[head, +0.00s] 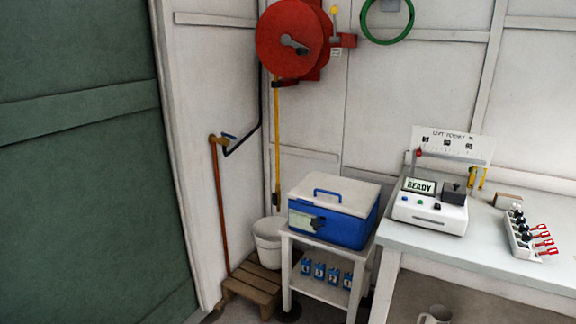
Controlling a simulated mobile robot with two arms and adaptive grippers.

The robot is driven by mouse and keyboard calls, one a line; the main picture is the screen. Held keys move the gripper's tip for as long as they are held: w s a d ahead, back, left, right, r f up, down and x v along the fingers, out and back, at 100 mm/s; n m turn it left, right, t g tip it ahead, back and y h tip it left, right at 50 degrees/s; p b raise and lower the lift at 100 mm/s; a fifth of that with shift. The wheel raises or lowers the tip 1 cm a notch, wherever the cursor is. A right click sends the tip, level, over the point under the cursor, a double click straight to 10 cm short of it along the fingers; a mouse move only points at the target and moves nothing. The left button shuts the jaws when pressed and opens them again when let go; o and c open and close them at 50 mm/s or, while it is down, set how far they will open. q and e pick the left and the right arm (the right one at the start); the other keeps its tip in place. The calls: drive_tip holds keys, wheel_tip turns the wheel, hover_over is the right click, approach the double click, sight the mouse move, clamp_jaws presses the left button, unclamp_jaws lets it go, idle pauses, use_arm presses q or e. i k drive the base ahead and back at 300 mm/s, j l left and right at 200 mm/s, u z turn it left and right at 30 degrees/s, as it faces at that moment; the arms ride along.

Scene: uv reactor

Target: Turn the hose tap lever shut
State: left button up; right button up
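A small blue lever (229,136) shows on the tap (213,139) at the top of an upright copper-brown pipe (221,205), against the white wall left of centre. The lever points to the right and slightly down. A dark hose (250,135) runs from beside the tap up toward the red hose reel (291,38) on the wall. The lever is too small to tell its exact setting. Neither of my grippers is in view.
A wooden step (252,287) and a white bucket (268,243) stand below the tap. A blue cooler (333,212) sits on a small white stand (320,290). A white table (480,250) with devices is at the right. A green door (80,160) fills the left.

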sight(229, 136)
drive_tip(key=i+u, duration=0.25)
drive_tip(key=i, duration=0.2)
drive_tip(key=i+l+u, duration=0.25)
drive_tip(key=i, duration=0.25)
drive_tip(key=i+l+u, duration=0.1)
drive_tip(key=i+u, duration=0.15)
drive_tip(key=i, duration=0.2)
